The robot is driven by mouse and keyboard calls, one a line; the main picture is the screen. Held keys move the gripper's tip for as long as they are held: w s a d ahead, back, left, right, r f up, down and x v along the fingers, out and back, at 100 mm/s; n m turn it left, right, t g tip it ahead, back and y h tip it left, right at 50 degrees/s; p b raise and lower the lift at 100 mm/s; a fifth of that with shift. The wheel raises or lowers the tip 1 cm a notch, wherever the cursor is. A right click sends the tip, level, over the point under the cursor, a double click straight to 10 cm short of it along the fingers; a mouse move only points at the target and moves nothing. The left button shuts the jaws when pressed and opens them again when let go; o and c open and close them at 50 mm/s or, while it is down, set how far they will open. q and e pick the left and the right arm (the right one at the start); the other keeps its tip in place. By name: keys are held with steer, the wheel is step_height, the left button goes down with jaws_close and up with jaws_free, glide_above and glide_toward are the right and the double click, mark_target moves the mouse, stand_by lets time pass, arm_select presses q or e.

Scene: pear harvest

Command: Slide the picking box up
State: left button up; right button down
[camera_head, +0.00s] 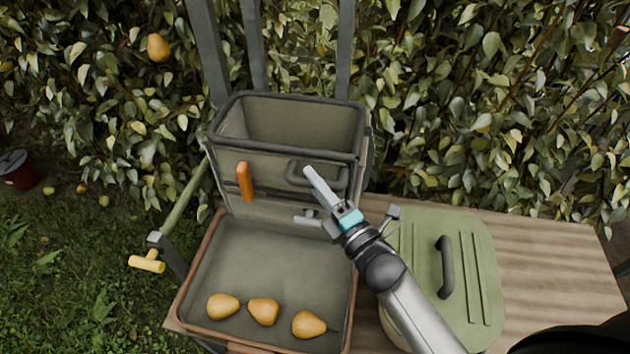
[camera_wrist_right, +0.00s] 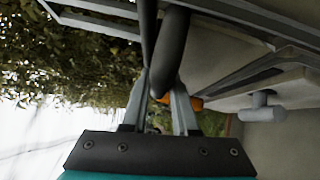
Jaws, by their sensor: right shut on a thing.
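The picking box (camera_head: 235,120) is an open, empty-looking grey-green box with a dark rim, upright against tall grey rails (camera_head: 255,50). A dark bar handle (camera_head: 296,172) sticks out from its front. My right gripper (camera_head: 312,178) reaches in from the lower right and is shut on this handle. In the right wrist view the two fingers (camera_wrist_right: 162,95) close around the dark handle (camera_wrist_right: 172,50). An orange lever (camera_head: 244,182) stands on the front, left of the handle. My left gripper is not in view.
A brown-rimmed tray (camera_head: 265,250) below holds three pears (camera_head: 263,311). A green lid with a dark handle (camera_head: 447,268) lies to the right on a wooden table (camera_head: 550,270). A yellow-ended lever (camera_head: 147,263) is at left. A leafy hedge (camera_head: 470,100) stands behind, with one pear (camera_head: 158,47) hanging.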

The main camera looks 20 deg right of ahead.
step_height(320, 180, up, 20)
steer(key=p, duration=1.7)
steer(key=shift+r, duration=0.2)
steer(key=shift+w, duration=0.1)
steer(key=c, duration=0.9)
jaws_free()
steer(key=shift+o, duration=1.1)
steer(key=shift+f, duration=0.15)
steer(key=shift+s+f, duration=0.1)
steer(key=shift+s, duration=0.1)
steer(key=b+v, duration=0.3)
steer(key=v, duration=1.2)
